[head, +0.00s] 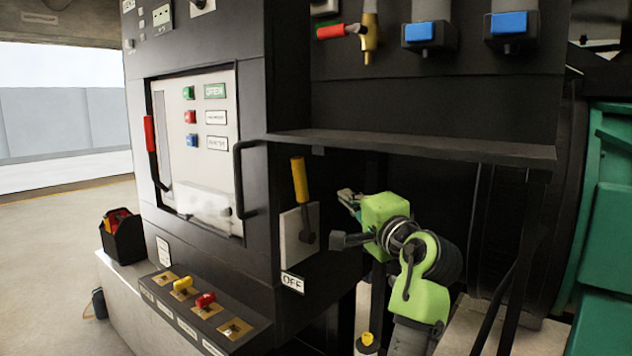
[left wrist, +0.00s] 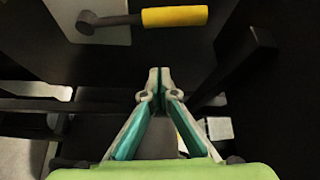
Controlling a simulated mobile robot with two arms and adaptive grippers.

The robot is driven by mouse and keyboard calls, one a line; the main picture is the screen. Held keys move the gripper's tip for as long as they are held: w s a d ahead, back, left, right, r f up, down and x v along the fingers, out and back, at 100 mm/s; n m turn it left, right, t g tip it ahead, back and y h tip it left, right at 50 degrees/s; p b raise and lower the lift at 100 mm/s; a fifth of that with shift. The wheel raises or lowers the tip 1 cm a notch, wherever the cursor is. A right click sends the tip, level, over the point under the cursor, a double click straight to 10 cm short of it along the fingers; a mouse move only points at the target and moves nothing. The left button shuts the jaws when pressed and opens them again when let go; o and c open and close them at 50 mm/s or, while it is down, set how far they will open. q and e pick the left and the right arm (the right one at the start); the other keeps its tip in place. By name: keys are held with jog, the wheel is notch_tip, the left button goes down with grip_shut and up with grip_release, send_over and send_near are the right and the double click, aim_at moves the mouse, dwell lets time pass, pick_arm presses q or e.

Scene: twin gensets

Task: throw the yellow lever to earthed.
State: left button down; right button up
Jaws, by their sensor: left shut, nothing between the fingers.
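The yellow lever (head: 300,182) stands nearly upright on a pale plate (head: 290,238) on the dark cabinet's side, with a sign reading "OFF" (head: 292,283) below it. In the left wrist view the lever's yellow handle (left wrist: 175,16) lies across the top, its dark pivot on the plate (left wrist: 108,30). My left gripper (head: 346,198) is to the right of the lever, apart from it. In the left wrist view its fingertips (left wrist: 159,76) are together with nothing between them, below the handle in the picture. My right gripper is not in view.
A dark shelf edge (head: 420,149) juts out above my left arm. A black handle (head: 238,180) and a red-handled lever (head: 151,135) are on the cabinet front. A low panel (head: 222,318) with red and yellow knobs is below. A black tool box (head: 123,243) stands at left.

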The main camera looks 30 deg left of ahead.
aim_at(302, 199)
pick_arm(q)
notch_tip(302, 199, up, 2)
jog(key=shift+s, duration=0.1)
jog(key=p+x, duration=0.4)
jog(key=x, duration=0.6)
jog(key=s, duration=0.1)
jog(key=s+p, duration=0.1)
jog(key=s+a+p, duration=0.1)
jog(key=s, duration=0.1)
jog(key=shift+f, duration=0.3)
